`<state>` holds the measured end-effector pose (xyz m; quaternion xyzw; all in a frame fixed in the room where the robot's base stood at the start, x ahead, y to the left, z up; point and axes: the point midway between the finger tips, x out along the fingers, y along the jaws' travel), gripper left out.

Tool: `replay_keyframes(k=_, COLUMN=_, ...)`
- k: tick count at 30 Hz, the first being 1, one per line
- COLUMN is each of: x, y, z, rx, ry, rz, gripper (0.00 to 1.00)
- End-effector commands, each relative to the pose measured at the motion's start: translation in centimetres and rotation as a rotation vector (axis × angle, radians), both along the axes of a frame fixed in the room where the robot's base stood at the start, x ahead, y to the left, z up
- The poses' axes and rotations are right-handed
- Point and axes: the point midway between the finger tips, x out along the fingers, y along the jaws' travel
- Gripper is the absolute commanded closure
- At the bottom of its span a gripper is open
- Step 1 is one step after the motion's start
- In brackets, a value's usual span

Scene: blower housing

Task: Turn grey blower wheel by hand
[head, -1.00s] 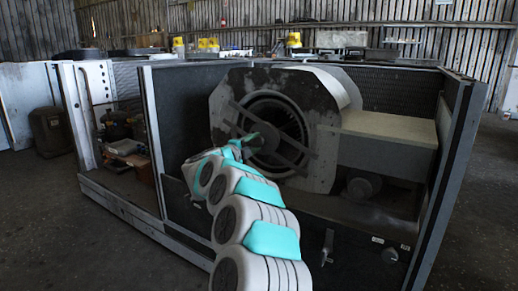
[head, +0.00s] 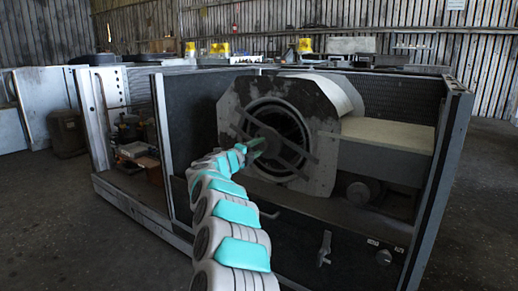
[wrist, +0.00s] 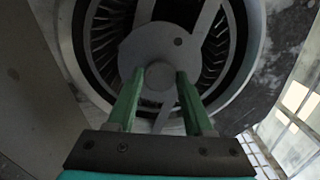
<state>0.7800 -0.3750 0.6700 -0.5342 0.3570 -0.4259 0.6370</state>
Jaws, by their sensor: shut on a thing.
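The grey blower wheel (head: 288,121) sits in the round opening of the blower housing (head: 318,92). Its curved vanes (wrist: 104,35) ring the opening in the wrist view, with a flat disc and bracket arms across the middle. My gripper (head: 254,147) reaches to the wheel's centre from the front left. In the wrist view, the two green fingers of my gripper (wrist: 160,75) stand on either side of the round hub (wrist: 159,78) and are shut on it. The lower part of the wheel is hidden behind the fingers and the gripper body.
The housing stands inside an open-fronted metal cabinet (head: 458,150) with upright posts. A pale box-shaped duct (head: 385,135) lies right of the housing, with a round motor (head: 360,190) below. A lever handle (head: 324,248) sticks out of the front panel. Concrete floor is open in front.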

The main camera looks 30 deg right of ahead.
Motion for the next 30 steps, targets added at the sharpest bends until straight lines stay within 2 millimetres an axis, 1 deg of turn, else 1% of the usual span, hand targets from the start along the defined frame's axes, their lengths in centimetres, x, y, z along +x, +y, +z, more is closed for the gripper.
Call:
replay_keyframes(k=6, x=0.0, y=0.0, z=-0.1, rx=0.001, ry=0.001, rz=-0.001, gripper=1.0)
replay_keyframes(k=7, x=0.0, y=0.0, z=-0.1, rx=0.001, ry=0.001, rz=-0.001, gripper=0.47)
replay_keyframes(k=14, x=0.0, y=0.0, z=0.0, rx=0.001, ry=0.001, rz=0.0, gripper=0.22)
replay_keyframes(k=15, x=0.0, y=0.0, z=0.0, rx=0.0, ry=0.001, rz=0.0, gripper=0.19)
replay_keyframes(k=23, x=0.0, y=0.1, z=0.0, rx=0.001, ry=0.001, rz=0.0, gripper=0.19)
replay_keyframes(k=26, x=-0.2, y=0.5, z=0.0, rx=0.002, ry=0.001, rz=0.001, gripper=0.19)
replay_keyframes(k=30, x=-0.6, y=1.8, z=-0.1, rx=0.002, ry=0.003, rz=0.002, gripper=0.19)
